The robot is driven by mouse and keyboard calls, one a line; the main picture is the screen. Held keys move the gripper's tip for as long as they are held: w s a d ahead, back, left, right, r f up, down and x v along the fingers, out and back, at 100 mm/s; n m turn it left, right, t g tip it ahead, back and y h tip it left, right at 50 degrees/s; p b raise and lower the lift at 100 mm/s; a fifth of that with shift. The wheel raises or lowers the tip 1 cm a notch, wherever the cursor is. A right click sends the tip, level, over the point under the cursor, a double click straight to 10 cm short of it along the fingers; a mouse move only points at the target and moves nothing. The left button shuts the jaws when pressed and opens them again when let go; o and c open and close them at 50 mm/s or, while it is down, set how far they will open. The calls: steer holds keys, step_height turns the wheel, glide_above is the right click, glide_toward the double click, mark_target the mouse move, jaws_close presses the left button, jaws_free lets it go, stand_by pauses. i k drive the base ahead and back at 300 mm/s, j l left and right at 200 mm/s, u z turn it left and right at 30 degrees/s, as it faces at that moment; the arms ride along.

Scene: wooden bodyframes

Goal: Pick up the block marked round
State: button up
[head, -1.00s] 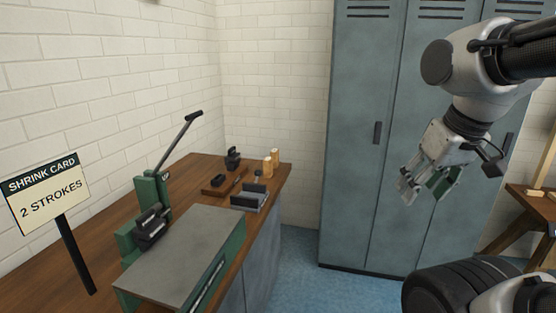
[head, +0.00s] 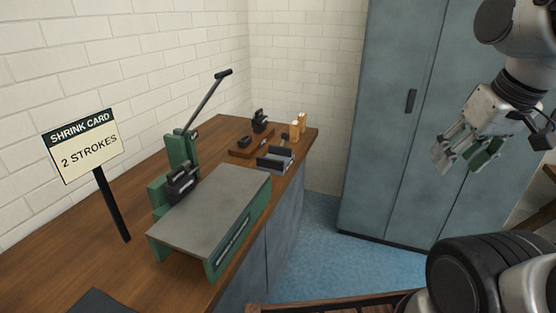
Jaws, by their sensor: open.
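My gripper (head: 458,160) hangs open and empty at the right of the head view, in front of the grey-blue lockers and well apart from the bench. On the far end of the wooden bench are small dark blocks, one (head: 243,141) on a brown wooden tray (head: 240,153) and a taller dark piece (head: 260,121) behind it. Two light wooden pieces (head: 298,127) stand at the bench's far right corner. No marking reading round can be made out on any of them; they are too small to tell.
A green lever press (head: 183,155) with a grey plate (head: 215,215) stands on the bench (head: 120,270). A sign reading "SHRINK CARD 2 STROKES" (head: 85,145) stands left of it. A grey holder (head: 275,159) sits near the bench edge. Blue floor (head: 325,260) is open before the lockers (head: 395,120).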

mark_target(301, 117)
steer(key=i+l+u, duration=0.3)
steer(key=i+l, duration=0.3)
steer(key=i+l+u, duration=0.15)
steer(key=i+l, duration=0.2)
steer(key=i+l+u, duration=0.3)
steer(key=i+l, duration=0.2)
steer(key=l, duration=0.3)
steer(key=i+l+u, duration=0.1)
steer(key=i+l, duration=0.15)
steer(key=l, duration=0.2)
steer(key=i+l+u, duration=0.15)
steer(key=l, duration=0.3)
steer(key=i, duration=0.05)
